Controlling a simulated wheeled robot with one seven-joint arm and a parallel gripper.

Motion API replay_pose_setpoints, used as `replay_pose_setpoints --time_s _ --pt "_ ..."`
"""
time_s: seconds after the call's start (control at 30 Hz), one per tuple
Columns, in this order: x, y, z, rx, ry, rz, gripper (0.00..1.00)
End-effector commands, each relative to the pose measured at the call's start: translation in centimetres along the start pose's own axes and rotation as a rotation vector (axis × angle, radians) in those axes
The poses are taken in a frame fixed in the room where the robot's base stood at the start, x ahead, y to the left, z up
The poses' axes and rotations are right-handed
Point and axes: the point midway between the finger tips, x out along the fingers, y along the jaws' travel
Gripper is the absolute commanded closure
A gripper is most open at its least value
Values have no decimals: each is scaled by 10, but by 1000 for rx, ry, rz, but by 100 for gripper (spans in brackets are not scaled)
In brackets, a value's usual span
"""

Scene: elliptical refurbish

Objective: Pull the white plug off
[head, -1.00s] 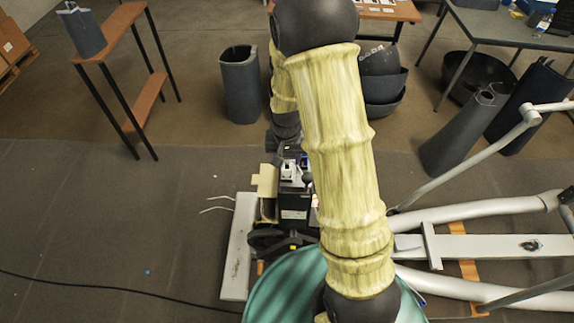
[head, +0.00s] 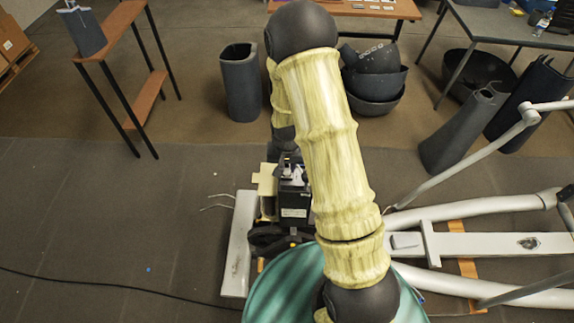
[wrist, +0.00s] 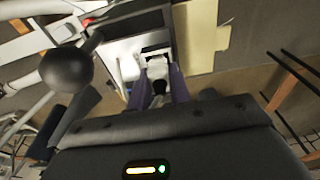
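The white plug (wrist: 157,68) shows in the wrist view at the upper middle, set against a pale panel with a dark slot above it. My gripper (wrist: 158,76) points at it, its two purple fingers on either side of the plug. The fingers look apart, and I cannot tell whether they touch its sides. A black part shows between the fingers, just below the plug. In the head view, a small white piece, likely the plug (head: 297,173), shows on top of the dark unit (head: 294,207); my arm partly hides this area.
A cream block (head: 266,180) adjoins the unit's left side, and a grey-white frame bar (head: 238,245) lies left of it. White frame tubes (head: 470,211) run to the right. A teal round surface (head: 285,290) is in front. Floor at left is mostly clear, with a black cable.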

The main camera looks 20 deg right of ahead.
Motion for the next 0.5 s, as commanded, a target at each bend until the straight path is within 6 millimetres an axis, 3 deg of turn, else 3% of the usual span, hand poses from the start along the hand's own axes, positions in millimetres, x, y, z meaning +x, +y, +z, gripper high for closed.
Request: replay_pose_setpoints --time_s 0.07,0.1,0.2,0.5 --pt "0 0 0 0 0 0 100" --pt "0 0 0 0 0 0 82" --pt "0 0 0 0 0 0 100" --pt "-1 0 0 0 0 -1 100"
